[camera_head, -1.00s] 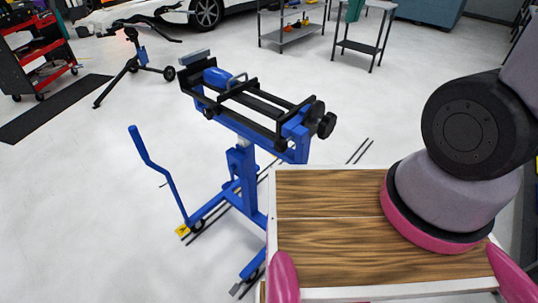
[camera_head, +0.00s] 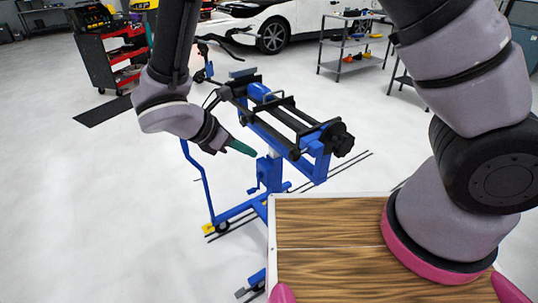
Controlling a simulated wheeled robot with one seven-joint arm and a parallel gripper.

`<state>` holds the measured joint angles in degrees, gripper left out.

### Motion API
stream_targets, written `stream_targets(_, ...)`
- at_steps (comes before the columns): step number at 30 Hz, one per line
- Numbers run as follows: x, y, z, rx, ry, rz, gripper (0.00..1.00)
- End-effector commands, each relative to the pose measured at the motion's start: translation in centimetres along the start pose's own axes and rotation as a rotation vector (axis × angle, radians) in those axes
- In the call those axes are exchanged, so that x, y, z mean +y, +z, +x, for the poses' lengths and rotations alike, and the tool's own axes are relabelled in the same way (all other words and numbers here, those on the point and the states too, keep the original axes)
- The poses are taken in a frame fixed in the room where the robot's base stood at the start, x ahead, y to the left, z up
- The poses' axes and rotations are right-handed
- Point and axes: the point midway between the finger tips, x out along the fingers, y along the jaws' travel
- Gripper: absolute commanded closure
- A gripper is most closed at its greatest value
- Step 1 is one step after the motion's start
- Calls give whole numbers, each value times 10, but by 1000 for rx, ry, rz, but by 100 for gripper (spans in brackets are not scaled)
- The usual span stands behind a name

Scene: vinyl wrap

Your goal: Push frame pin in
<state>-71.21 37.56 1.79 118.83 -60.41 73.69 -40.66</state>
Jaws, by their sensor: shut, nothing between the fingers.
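The blue wheeled stand (camera_head: 270,172) with black rails on its tilted top stands upright ahead of my base. I cannot tell for sure which part is the frame pin; a small blue knob-like piece (camera_head: 254,189) juts from the left of the post. My arm comes down from the upper left. My gripper (camera_head: 242,148), with slim teal fingers, is shut and empty. In the picture it sits left of the post, just below the rails. I cannot tell whether it touches the stand.
The stand's tall blue handle (camera_head: 200,178) rises below my wrist. A red tool cart (camera_head: 112,58) stands at the back left by a dark mat (camera_head: 103,111). A car (camera_head: 272,32) and a grey shelf (camera_head: 350,45) are behind. Floor to the left is clear.

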Motion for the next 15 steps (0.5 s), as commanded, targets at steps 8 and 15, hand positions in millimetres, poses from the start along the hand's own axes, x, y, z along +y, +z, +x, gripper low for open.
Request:
stream_targets(8, -1, 2, 50, -3, -7, 1, 100)
stream_targets(15, -1, 2, 100, -1, -7, 4, 100)
